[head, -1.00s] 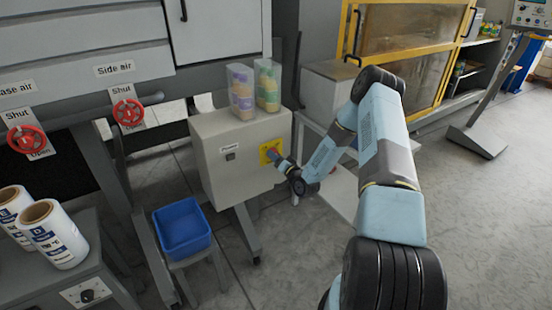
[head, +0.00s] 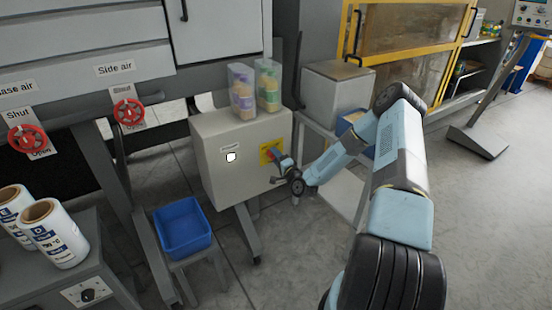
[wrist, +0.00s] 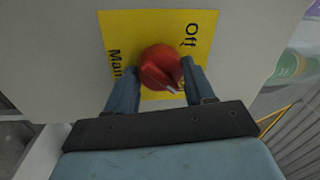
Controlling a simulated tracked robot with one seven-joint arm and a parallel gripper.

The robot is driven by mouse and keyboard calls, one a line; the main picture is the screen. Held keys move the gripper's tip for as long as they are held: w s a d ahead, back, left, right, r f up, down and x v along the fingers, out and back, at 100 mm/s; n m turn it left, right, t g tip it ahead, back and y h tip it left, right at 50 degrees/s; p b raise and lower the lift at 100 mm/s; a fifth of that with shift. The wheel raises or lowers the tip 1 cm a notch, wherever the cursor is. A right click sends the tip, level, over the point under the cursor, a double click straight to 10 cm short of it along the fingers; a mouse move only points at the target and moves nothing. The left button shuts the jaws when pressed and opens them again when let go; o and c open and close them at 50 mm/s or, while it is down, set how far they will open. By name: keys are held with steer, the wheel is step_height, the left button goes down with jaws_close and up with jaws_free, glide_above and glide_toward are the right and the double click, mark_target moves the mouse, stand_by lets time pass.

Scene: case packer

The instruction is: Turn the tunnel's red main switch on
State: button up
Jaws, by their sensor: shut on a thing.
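The red main switch (wrist: 158,66) is a round knob on a yellow plate (wrist: 118,30) marked "Off" and "Main". My gripper (wrist: 161,70) has one finger on each side of the knob and is shut on it. A pale pointer mark on the knob points to the lower right in the wrist view, away from the word "Off". In the head view the yellow plate (head: 271,150) is on the right of the grey box front (head: 232,185), and my gripper (head: 279,163) is against it. The lamp (head: 231,157) on the box glows white.
Two clear containers with coloured contents (head: 241,92) (head: 268,86) stand on top of the box. A blue bin (head: 181,228) sits on a low stand at left. Red valve handles (head: 128,112) are further left.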

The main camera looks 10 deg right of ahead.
steer(key=shift+d+f, duration=0.1)
steer(key=shift+d, duration=0.15)
steer(key=o, duration=0.8)
steer(key=shift+w, duration=0.1)
steer(key=shift+o, duration=1.1)
steer(key=shift+a, duration=0.1)
steer(key=v, duration=1.4)
steer(key=shift+w, duration=0.1)
